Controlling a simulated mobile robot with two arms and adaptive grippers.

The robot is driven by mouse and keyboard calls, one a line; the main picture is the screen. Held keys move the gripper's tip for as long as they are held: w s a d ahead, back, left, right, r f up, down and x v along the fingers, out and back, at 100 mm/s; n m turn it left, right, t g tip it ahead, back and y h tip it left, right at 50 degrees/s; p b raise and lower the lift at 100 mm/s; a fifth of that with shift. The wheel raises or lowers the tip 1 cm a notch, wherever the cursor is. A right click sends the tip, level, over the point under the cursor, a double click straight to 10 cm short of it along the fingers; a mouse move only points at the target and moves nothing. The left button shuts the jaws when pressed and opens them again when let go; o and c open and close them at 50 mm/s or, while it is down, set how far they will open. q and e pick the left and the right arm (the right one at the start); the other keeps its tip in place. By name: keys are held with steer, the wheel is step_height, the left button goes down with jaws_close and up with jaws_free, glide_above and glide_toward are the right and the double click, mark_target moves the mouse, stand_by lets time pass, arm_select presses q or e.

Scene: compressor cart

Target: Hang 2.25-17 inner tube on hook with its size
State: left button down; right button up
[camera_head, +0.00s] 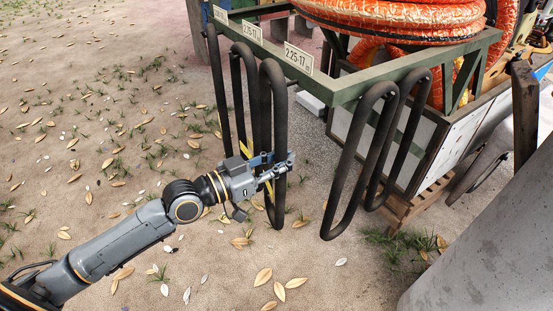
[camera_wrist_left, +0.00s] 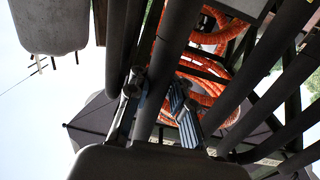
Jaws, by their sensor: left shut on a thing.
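A long black inner tube (camera_head: 281,110) hangs in a narrow loop beside the green rack's front corner, near the size plate reading 2.25-17 (camera_head: 299,58). My left gripper (camera_head: 277,168) is shut on this tube at its lower part. In the left wrist view the two fingers (camera_wrist_left: 155,98) stand on both sides of a black tube (camera_wrist_left: 160,72). The tube's top lies close to the rack rail, and I cannot tell whether a hook carries it. My right gripper is not in view.
The green rack (camera_head: 385,80) carries two more plates, partly blurred (camera_head: 252,32). Other black tubes hang close behind the held one (camera_head: 238,75) and at the right side (camera_head: 352,150). Orange hose coils (camera_head: 400,20) lie on top. A wooden pallet (camera_head: 405,207) is below. Leaf-strewn ground in front is open.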

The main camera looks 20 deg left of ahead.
arm_select(q)
steer(key=shift+w+d+f+b, duration=0.45)
steer(key=shift+w+f+b, duration=0.1)
steer(key=shift+f, duration=0.1)
steer(key=shift+w+d+f+b, duration=0.4)
steer(key=shift+w+f+b, duration=0.1)
steer(key=shift+f, duration=0.1)
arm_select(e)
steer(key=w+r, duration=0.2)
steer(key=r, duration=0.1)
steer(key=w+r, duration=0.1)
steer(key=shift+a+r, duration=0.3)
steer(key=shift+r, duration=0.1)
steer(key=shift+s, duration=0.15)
arm_select(q)
steer(key=c, duration=1.1)
jaws_free()
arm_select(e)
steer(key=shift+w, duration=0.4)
arm_select(q)
steer(key=shift+f, duration=0.15)
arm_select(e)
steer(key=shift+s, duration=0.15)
